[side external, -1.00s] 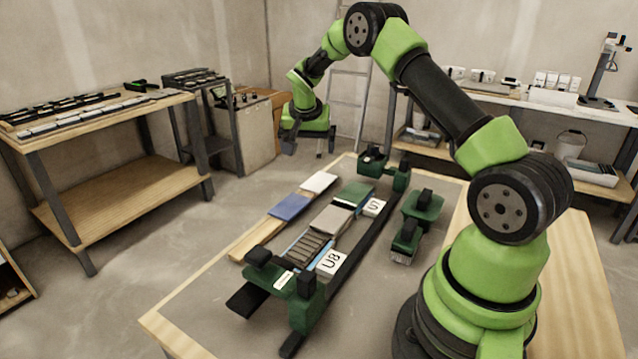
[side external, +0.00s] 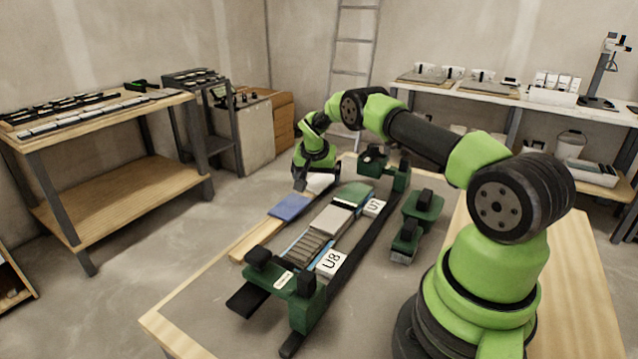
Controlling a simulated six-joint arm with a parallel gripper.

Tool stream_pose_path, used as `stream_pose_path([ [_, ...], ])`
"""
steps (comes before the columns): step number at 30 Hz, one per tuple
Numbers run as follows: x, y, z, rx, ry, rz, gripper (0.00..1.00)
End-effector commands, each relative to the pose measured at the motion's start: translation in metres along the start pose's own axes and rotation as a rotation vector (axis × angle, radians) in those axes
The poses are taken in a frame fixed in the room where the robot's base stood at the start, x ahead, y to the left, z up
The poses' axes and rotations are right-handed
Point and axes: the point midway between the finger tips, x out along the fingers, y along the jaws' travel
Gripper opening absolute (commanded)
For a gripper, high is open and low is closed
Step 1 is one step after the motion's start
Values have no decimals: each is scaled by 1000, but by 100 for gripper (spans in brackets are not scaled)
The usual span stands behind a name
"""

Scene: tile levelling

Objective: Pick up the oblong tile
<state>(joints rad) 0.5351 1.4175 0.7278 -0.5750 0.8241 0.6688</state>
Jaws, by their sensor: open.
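My gripper (side external: 318,180) is low over the far end of the wooden strip (side external: 248,245), with its fingers apart. A white tile (side external: 317,187) lies on that strip under the gripper and is partly hidden by it. I cannot tell whether the fingers touch it. A blue oblong tile (side external: 290,206) lies on the same strip, just nearer than the white one. Which tile is meant by the oblong one is not clear from this view.
Right of the strip, a dark-railed frame with green end blocks (side external: 308,300) holds a grey tile (side external: 333,220), a green tile (side external: 355,193) and narrow grey strips. Labels U8 (side external: 331,263) and U7 (side external: 374,207) sit beside them. Green tools (side external: 422,205) stand further right.

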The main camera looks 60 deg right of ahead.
Motion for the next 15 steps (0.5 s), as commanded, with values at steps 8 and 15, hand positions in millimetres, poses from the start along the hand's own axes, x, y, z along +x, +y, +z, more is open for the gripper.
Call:
stream_pose_path([
  [8,6,0,0,-1,0,-1,100],
  [15,6,0,0,-1,0,-1,66],
])
